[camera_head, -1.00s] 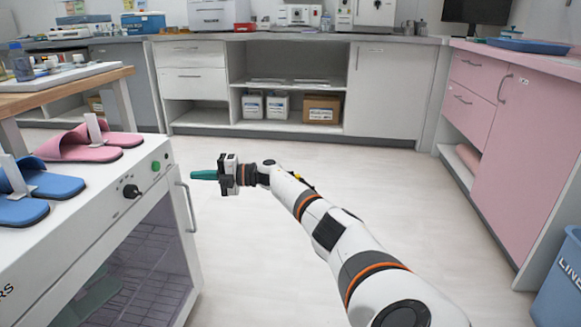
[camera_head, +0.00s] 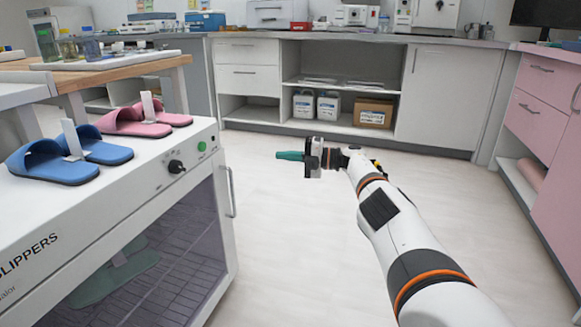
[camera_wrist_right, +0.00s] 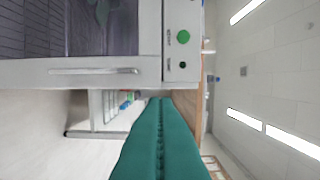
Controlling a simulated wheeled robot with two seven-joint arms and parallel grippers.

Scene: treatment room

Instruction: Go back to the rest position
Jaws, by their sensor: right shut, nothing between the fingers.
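My right gripper (camera_head: 290,156) reaches in from the lower right in the head view, over open floor. Its green fingers point left toward the slipper cabinet and are apart from it. In the right wrist view the green fingers (camera_wrist_right: 160,140) lie together with nothing between them. My left gripper is in neither view.
The white slipper cabinet (camera_head: 205,165) stands at left, with blue slippers (camera_head: 72,160) and pink slippers (camera_head: 143,119) on top. Its dark door is closed, with a vertical handle (camera_head: 232,192). Counters line the back and right. The pale floor (camera_head: 290,235) between is clear.

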